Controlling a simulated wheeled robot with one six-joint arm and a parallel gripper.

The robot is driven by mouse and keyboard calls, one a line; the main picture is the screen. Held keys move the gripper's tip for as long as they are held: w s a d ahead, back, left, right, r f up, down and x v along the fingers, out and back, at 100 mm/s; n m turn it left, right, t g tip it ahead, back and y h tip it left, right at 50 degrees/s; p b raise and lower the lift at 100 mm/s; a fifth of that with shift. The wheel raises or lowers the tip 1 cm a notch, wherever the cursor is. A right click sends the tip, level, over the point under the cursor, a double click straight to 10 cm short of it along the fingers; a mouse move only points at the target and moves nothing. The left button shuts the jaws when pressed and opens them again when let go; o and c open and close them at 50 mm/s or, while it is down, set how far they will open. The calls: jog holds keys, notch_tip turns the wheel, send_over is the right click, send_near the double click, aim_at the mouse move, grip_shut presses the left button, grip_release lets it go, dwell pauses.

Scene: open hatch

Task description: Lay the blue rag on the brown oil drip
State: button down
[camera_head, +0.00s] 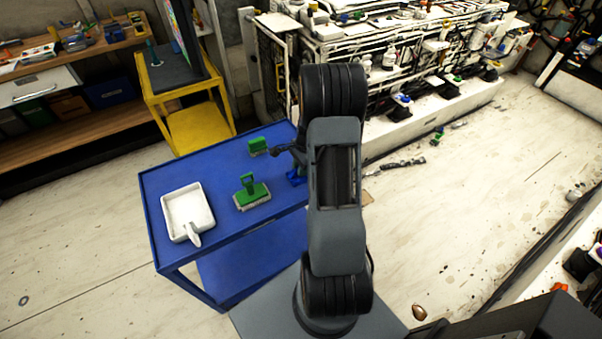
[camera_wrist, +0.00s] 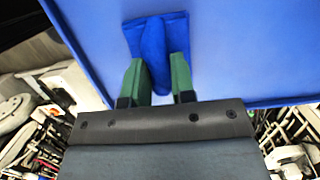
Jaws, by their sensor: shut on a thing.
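The blue rag (camera_wrist: 155,30) is pinched in a raised fold between the green fingers of my gripper (camera_wrist: 157,62) in the wrist view. The rag's flat part spreads over the blue cart top. In the head view a piece of the blue rag (camera_head: 295,177) shows just left of my arm; my arm hides the gripper there. A small brown glossy spot (camera_head: 418,312) lies on the pale floor at the lower right, and looks like the brown oil drip. It is well apart from the rag.
The blue cart (camera_head: 222,160) also holds a white dustpan (camera_head: 187,210), a green brush (camera_head: 252,192) and another green-headed tool (camera_head: 258,146). A yellow cart (camera_head: 200,128) stands behind. Pale floor right of my arm is mostly clear, with scattered debris (camera_head: 403,163).

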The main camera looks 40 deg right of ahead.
jog(key=shift+r+p, duration=0.75)
jog(key=shift+r, duration=0.15)
jog(key=shift+r+p, duration=1.2)
jog(key=shift+r, duration=0.45)
